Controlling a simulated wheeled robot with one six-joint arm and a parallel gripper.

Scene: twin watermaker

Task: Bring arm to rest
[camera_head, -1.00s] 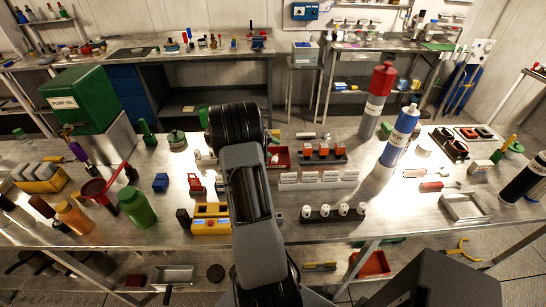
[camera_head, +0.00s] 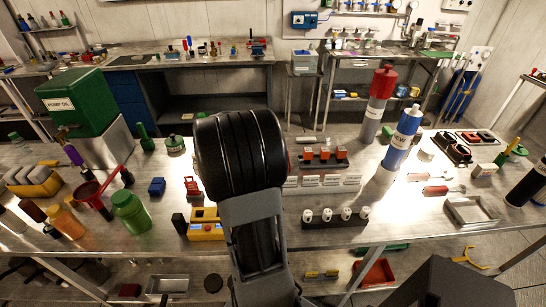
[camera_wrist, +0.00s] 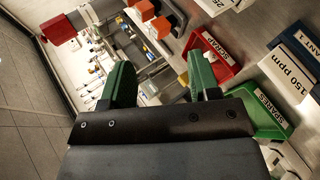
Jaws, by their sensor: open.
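My gripper (camera_wrist: 160,82) shows in the wrist view with its two green fingers spread apart and nothing between them. It is tilted over the bench, with the floor at the left of that view. In the head view my arm rises in the middle, in front of the bench (camera_head: 340,235), and its thick black joint hides the part of the bench behind it. The gripper itself is hidden in the head view.
A blue bottle (camera_head: 402,140) and a red-topped grey bottle (camera_head: 377,104) stand right of my arm. A yellow block (camera_head: 206,226) and a green jar (camera_head: 132,212) are to its left. The wrist view shows a red scrap bin (camera_wrist: 212,58) and a green spares bin (camera_wrist: 268,116).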

